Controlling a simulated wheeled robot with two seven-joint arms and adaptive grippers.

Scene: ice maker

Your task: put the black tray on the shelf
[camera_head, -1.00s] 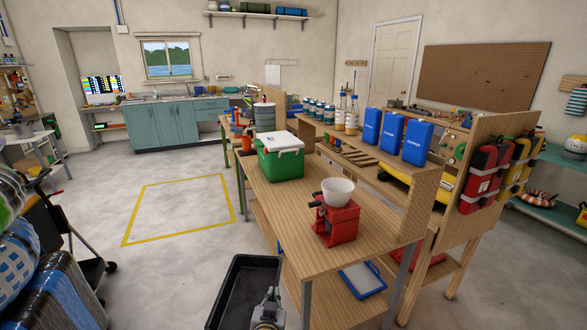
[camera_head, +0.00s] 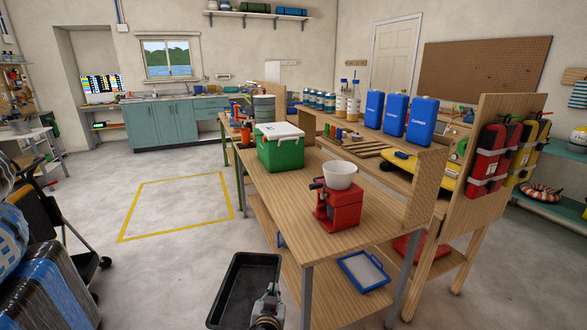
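The black tray (camera_head: 231,292) is a shallow rectangular tray at the bottom centre, off the near left end of the wooden workbench. My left gripper (camera_head: 268,293) is at the tray's right rim near its front corner and appears shut on it; the fingertips are small and partly hidden. The tray looks empty and roughly level. The bench's lower shelf (camera_head: 320,298) lies just right of the tray, beneath the bench top (camera_head: 290,206). My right gripper is not in view.
A blue-rimmed tray (camera_head: 363,271) lies on the lower shelf's right part. A metal bench leg (camera_head: 306,296) stands close right of the tray. A red ice crusher (camera_head: 338,207) and green cooler (camera_head: 280,149) stand on top.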

